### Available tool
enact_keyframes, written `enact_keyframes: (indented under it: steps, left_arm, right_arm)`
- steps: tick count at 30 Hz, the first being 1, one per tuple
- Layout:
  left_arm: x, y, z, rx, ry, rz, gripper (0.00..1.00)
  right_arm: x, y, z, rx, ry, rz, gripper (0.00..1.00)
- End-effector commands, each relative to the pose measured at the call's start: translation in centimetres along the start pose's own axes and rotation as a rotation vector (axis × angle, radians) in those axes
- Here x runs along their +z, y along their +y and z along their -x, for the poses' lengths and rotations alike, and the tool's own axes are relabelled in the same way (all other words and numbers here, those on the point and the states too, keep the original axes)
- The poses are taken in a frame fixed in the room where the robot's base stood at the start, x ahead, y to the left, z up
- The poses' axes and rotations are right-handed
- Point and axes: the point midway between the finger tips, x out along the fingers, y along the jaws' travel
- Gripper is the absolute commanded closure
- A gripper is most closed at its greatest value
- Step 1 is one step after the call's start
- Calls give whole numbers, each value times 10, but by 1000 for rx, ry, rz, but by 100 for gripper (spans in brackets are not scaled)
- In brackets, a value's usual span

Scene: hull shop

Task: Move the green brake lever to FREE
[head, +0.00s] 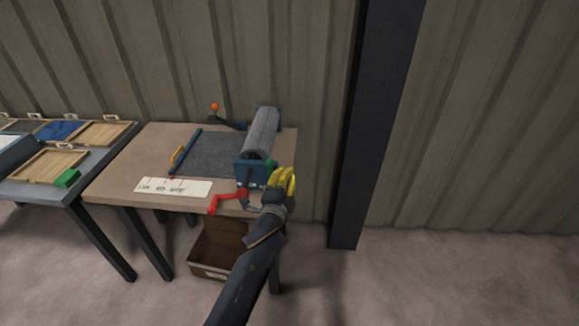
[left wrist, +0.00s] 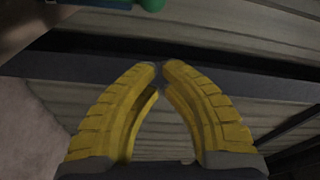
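The green brake lever (head: 270,162) shows as a small green end at the right side of the roller machine's blue end plate (head: 250,172). Its setting marks cannot be read. A rounded green end (left wrist: 152,4), seemingly the lever's, shows at the top edge of the left wrist view. My left gripper (head: 284,180) has yellow fingers and is just in front of and below the lever, apart from it. In the left wrist view its fingertips (left wrist: 160,69) come together with nothing between them. My right gripper is in neither view.
The machine's grey roller (head: 262,134) stands on a brown table (head: 120,180). A red crank (head: 226,201) sticks out in front, left of my gripper. An orange-knobbed lever (head: 215,106) is behind. A dark post (head: 368,130) stands right; an open box (head: 212,250) sits below.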

Motion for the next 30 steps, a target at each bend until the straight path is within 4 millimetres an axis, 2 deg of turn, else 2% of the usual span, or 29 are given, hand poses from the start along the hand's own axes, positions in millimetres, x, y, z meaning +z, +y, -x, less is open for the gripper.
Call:
enact_keyframes:
  steps: [3,9,25,28,30]
  left_arm:
    - [0,0,13,0,0,0,100]
    - [0,0,23,0,0,0,100]
    - [0,0,24,1,0,0,100]
    - [4,12,24,20,-5,9,100]
    - [10,31,24,51,-13,26,100]
  right_arm:
    - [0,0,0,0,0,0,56]
    - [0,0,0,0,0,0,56]
    - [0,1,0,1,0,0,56]
    - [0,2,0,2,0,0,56]
    - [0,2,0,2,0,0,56]
